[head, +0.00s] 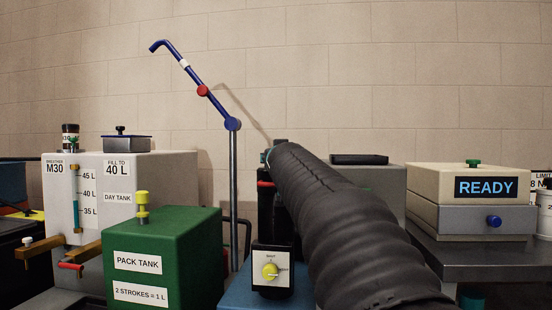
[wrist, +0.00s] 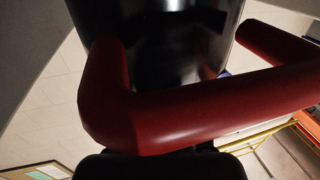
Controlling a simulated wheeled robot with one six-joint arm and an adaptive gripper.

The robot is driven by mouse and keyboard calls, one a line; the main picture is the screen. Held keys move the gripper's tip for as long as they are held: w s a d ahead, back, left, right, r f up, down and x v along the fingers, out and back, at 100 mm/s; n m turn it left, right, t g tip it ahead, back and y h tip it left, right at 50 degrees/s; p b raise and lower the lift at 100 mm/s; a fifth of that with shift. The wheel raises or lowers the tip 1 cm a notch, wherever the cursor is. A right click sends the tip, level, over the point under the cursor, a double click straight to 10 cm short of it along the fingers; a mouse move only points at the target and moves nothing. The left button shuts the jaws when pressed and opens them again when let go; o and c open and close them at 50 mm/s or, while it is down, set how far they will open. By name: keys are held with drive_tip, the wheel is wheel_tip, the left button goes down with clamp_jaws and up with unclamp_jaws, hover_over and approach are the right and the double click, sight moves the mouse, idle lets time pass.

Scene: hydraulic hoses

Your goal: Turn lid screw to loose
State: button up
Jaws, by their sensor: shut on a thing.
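My arm in its black sleeve reaches from the lower right to the dark upright unit (head: 266,215) in the middle of the head view, and hides my gripper there. In the wrist view, my gripper (wrist: 160,166) shows as dark shapes at the bottom edge, shut against a red bar-shaped handle (wrist: 200,112) in front of a glossy black body (wrist: 160,40). The contact itself is partly hidden. No lid screw is labelled. A green knob (head: 473,162) tops the beige lid of the READY box (head: 440,185), and a black knob (head: 120,129) tops a blue-grey lid on the day tank.
The green pack tank (head: 165,265) with a yellow cap stands left of my arm, before the white day tank (head: 120,180). A yellow dial (head: 270,271) sits on the dark unit's front. A grey bench (head: 470,255) holds the READY box.

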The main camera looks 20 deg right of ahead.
drive_tip(key=o, duration=1.2)
drive_tip(key=v, duration=1.2)
